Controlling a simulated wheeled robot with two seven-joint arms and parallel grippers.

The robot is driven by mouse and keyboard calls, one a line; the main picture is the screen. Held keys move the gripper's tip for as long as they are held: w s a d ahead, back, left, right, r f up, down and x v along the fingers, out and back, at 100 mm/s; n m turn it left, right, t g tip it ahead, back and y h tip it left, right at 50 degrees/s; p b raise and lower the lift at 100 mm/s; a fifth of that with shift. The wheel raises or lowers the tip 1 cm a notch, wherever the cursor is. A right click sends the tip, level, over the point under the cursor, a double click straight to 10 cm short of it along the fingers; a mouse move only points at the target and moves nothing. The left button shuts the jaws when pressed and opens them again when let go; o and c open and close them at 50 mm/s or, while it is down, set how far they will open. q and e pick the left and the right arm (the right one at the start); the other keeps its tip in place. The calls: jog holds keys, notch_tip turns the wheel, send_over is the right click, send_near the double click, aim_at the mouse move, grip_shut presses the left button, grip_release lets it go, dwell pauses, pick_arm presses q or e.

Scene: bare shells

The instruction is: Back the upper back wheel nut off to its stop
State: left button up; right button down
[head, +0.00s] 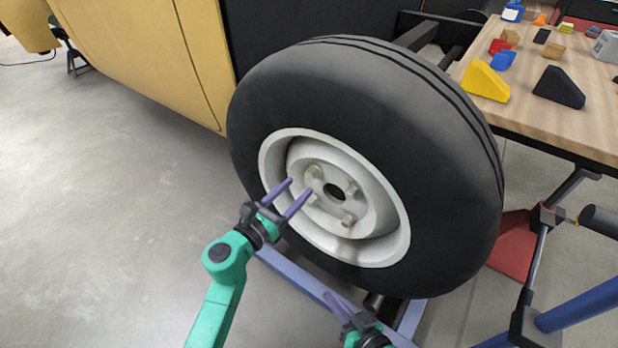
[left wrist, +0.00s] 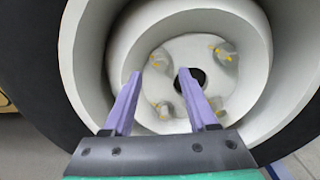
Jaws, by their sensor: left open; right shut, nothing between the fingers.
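The wheel (head: 265,105) has a black tyre and a pale rim, with several nuts around a dark centre hole. The upper left nut (head: 316,171) and the upper right nut (head: 352,187) show in the head view; I cannot tell for certain which is the back one. My left gripper (head: 300,186) is open in front of the hub. In the left wrist view, the upper left nut (left wrist: 157,62) appears between and just beyond its fingertips (left wrist: 160,74), with nothing held. My right gripper (head: 336,298) is shut and empty below the wheel, partly cut off by the frame.
A yellow body panel (head: 170,55) stands left of the wheel. A wooden table (head: 545,115) at the right holds a yellow wedge (head: 485,82), a black wedge (head: 558,87) and small blocks. Blue bars lie low under the wheel. The floor (head: 100,200) at left is clear.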

aim_at(309, 176)
pick_arm(q)
jog(key=x, duration=0.6)
jog(key=shift+b, duration=0.35)
grip_shut()
